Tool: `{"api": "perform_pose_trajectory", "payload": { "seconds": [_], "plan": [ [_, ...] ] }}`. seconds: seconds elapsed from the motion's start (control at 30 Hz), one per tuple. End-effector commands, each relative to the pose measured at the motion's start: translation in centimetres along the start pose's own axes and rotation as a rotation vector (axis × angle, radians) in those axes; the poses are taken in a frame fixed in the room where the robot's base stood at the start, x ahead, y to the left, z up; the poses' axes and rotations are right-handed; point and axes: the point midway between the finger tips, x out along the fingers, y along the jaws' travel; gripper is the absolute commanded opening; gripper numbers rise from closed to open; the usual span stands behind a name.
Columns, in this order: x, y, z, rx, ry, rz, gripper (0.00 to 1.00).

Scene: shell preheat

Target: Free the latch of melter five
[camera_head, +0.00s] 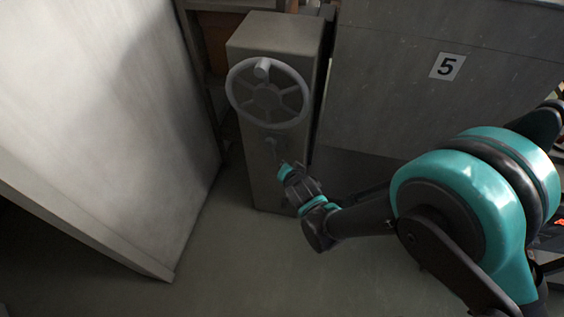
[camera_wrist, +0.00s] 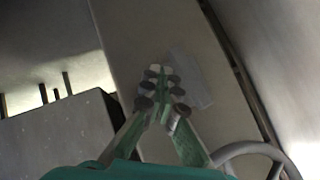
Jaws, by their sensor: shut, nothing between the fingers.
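A grey melter wall with a number 5 plate (camera_head: 447,66) stands at the upper right in the head view. Beside it is a grey upright pedestal (camera_head: 277,35) with a spoked handwheel (camera_head: 268,92) on its front. My gripper (camera_head: 284,168) is just below this fitting in the head view. In the wrist view my gripper (camera_wrist: 158,72) is shut and empty, its tips before a pale flat plate (camera_wrist: 190,80) on the pedestal face. Whether they touch it, I cannot tell.
A large pale panel (camera_head: 110,110) stands close on the left of the pedestal. The floor (camera_head: 235,260) in front is clear. In the wrist view the wheel rim (camera_wrist: 240,148) curves at the lower right, and a dark box (camera_wrist: 60,140) is at the lower left.

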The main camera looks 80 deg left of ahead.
Motion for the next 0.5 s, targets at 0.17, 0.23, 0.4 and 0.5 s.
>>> {"api": "perform_pose_trajectory", "payload": {
  "seconds": [0.17, 0.23, 0.4, 0.5],
  "plan": [
    [-3.0, 0.0, 0.0, -0.001, 0.0, 0.0, 0.0],
    [-3.7, 0.0, 0.0, 0.0, 0.0, 0.0, 0.0],
    [-4.5, -0.2, -0.1, -0.004, -0.003, 0.006, 0.14],
    [-3.8, -1.1, -0.3, -0.023, -0.02, 0.035, 0.26]
  ]
}}
